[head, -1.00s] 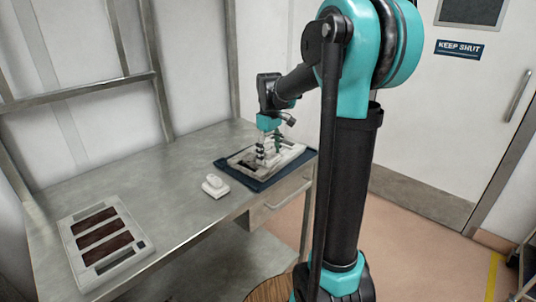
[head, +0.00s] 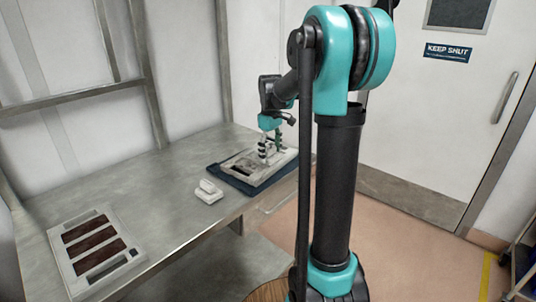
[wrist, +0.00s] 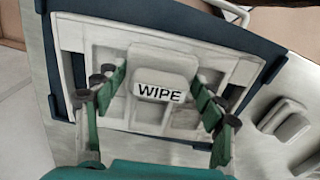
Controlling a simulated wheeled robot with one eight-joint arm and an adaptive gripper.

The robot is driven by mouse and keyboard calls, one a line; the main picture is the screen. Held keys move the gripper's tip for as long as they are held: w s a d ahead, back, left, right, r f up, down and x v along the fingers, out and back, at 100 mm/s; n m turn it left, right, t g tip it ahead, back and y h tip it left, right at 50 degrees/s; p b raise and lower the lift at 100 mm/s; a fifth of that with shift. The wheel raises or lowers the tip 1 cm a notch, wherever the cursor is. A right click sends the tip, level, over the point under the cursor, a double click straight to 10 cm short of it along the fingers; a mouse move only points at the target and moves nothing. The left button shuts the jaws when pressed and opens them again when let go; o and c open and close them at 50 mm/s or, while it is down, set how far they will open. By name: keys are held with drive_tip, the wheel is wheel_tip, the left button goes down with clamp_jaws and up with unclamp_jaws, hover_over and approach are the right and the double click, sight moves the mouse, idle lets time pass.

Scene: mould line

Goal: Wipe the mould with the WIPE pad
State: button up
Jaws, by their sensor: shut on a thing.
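The WIPE pad (wrist: 160,90), a pale block with a black-lettered label, is between my gripper's fingers (wrist: 158,80) in the wrist view. My gripper is shut on it. The pad is over the mould (wrist: 76,50), a pale tray with recesses, and hides its middle. I cannot tell whether the pad touches the mould's face. In the head view my gripper (head: 270,152) points down over the mould (head: 285,166), and its fingers mostly hide the pad. The mould lies on a dark blue mat (head: 228,180).
A second small pale block (head: 208,191) sits on the metal bench (head: 160,190) left of the mat; it also shows in the wrist view (wrist: 284,119). A pale tray (head: 60,262) with three dark brown bars is at the bench's near left. Bare bench lies between.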

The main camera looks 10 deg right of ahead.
drive_tip(key=shift+w+d, duration=2)
drive_tip(key=shift+d, duration=0.25)
drive_tip(key=shift+w+a, duration=1.45)
drive_tip(key=shift+w, duration=0.15)
drive_tip(key=shift+w+a, duration=1.4)
drive_tip(key=shift+w, duration=0.2)
drive_tip(key=shift+s+a+f, duration=0.1)
drive_tip(key=shift+s+a, duration=1.9)
drive_tip(key=shift+a, duration=0.25)
drive_tip(key=shift+s+a, duration=1.95)
drive_tip(key=shift+a, duration=0.3)
drive_tip(key=shift+w+d, duration=1.5)
drive_tip(key=shift+d, duration=0.25)
drive_tip(key=shift+w+d, duration=1.5)
drive_tip(key=shift+d, duration=0.2)
drive_tip(key=shift+w, duration=0.1)
